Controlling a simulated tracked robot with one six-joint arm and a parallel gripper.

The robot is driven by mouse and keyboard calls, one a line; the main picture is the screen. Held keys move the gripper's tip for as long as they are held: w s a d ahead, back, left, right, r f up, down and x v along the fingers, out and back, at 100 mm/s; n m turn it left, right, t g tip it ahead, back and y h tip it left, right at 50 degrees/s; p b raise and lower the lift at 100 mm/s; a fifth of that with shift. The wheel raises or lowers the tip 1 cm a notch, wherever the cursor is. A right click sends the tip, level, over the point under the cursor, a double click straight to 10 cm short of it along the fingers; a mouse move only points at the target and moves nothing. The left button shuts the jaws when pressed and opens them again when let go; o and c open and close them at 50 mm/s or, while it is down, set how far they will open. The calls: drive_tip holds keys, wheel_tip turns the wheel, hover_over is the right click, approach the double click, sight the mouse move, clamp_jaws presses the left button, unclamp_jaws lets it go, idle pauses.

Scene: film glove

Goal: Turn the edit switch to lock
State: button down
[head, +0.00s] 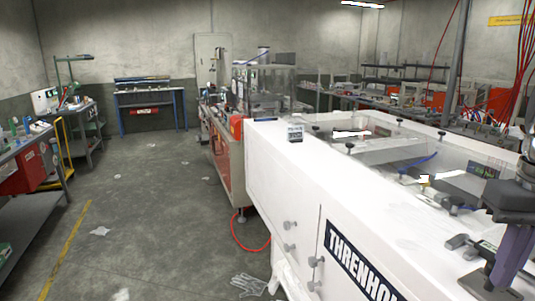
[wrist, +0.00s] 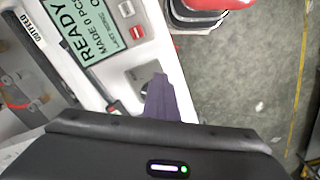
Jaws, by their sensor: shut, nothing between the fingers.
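A white control panel shows tilted in the wrist view, with a green display (wrist: 88,32) reading READY and MADE 0 PCS. Beside the display is a grey plate (wrist: 138,74) that may carry the edit switch. Its knob is not clearly visible and its setting cannot be told. My gripper (wrist: 158,78) has purple fingers, shut and empty, with the tips over or close to this plate and hiding part of it. Contact cannot be told. In the head view my gripper (head: 499,284) points down at the right edge, over the white machine (head: 285,185); the panel is not readable there.
A red button (wrist: 137,31) and a white button (wrist: 126,8) sit near the display. A dark handle (wrist: 115,108) lies left of my fingers. Grey concrete floor (wrist: 240,80) is beyond the panel's edge. A glove (head: 248,284) lies on the floor.

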drive_tip(key=shift+s+d, duration=0.2)
drive_tip(key=shift+d, duration=0.4)
drive_tip(key=shift+d, duration=0.65)
idle(0.4)
drive_tip(key=shift+s, duration=0.15)
drive_tip(key=shift+s+d, duration=0.1)
drive_tip(key=shift+s, duration=0.15)
idle(0.4)
wheel_tip(320, 180, up, 6)
idle(0.6)
